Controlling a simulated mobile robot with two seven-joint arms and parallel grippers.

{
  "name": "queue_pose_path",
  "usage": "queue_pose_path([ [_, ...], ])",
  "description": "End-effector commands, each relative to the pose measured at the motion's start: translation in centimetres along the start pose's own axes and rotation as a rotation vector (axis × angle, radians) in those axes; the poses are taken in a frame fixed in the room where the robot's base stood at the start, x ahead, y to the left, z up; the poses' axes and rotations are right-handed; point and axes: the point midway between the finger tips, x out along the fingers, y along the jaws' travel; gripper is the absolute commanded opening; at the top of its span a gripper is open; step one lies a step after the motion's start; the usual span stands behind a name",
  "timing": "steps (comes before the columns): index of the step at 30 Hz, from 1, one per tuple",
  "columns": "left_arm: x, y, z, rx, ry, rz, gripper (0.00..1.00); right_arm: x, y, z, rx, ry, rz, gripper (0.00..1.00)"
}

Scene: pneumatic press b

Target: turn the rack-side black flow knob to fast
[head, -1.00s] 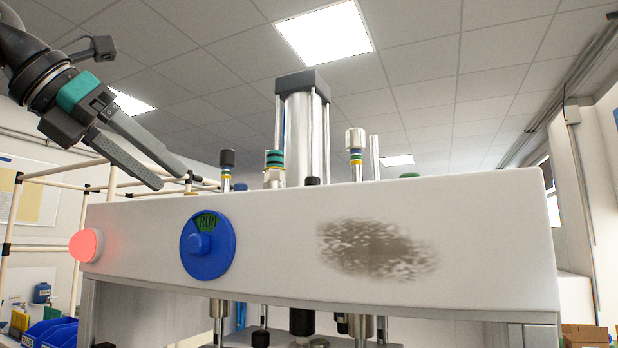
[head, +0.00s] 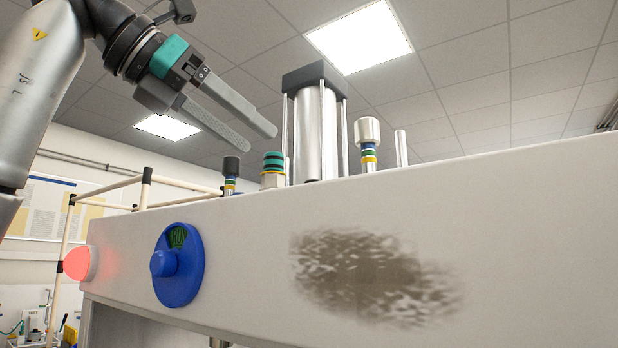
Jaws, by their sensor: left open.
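The black-capped flow knob (head: 231,166) stands upright on top of the press, nearest the pipe rack, on a stem with blue, green and yellow bands. My left gripper (head: 259,139) comes in from the upper left. It is open and empty. Its two fingers point down to the right, with their tips above and slightly right of the black knob in the picture. They appear apart from it, though the depth gap is hard to tell. The knob's setting cannot be read. My right gripper is not in view.
A teal-ringed fitting (head: 273,170), a tall metal cylinder (head: 315,135) and a silver-capped knob (head: 367,133) stand to the right. The white press beam (head: 500,210) carries a blue dial (head: 180,265) and a lit red button (head: 78,263). A pipe rack (head: 105,190) is behind left.

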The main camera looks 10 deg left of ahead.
Motion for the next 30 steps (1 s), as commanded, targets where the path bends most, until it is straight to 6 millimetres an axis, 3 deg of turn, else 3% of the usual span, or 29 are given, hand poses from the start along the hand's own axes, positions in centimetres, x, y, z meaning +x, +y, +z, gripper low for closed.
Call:
queue_pose_path([
  [9,7.0,0.0,0.0,-0.001,0.004,-0.002,0.64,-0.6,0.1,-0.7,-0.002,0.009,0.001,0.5],
  [15,9.8,0.0,0.0,-0.001,0.003,-0.002,0.64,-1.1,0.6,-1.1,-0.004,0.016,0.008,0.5],
  [28,10.9,0.0,0.0,-0.001,0.0,0.0,0.64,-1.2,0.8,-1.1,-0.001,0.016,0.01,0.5],
  [30,10.9,0.0,0.0,-0.001,0.0,0.0,0.57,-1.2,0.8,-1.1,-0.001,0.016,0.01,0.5],
])
